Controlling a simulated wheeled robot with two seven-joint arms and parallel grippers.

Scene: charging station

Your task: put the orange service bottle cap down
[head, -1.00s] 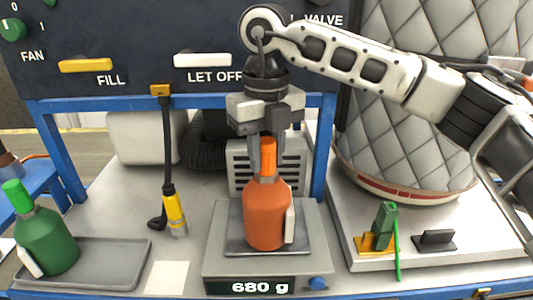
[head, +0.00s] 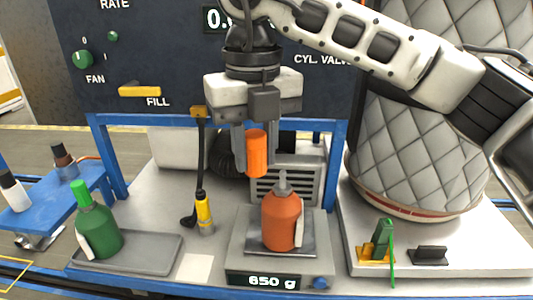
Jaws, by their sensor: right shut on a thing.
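The orange cap (head: 257,154) is a bright orange cylinder, held upright in the air between the fingers of my right gripper (head: 256,145). The gripper is shut on it, above and slightly left of the orange service bottle (head: 281,221). The bottle stands upright on the scale (head: 235,258) with its grey nozzle bare. The scale display reads 650 g. My left gripper does not show.
A green bottle with a green cap (head: 97,226) stands on a grey tray (head: 155,255) at left. A white square (head: 195,267) lies left of the scale. A yellow-handled hose tool (head: 205,213) hangs behind it. A green clip on a yellow base (head: 380,243) is at right.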

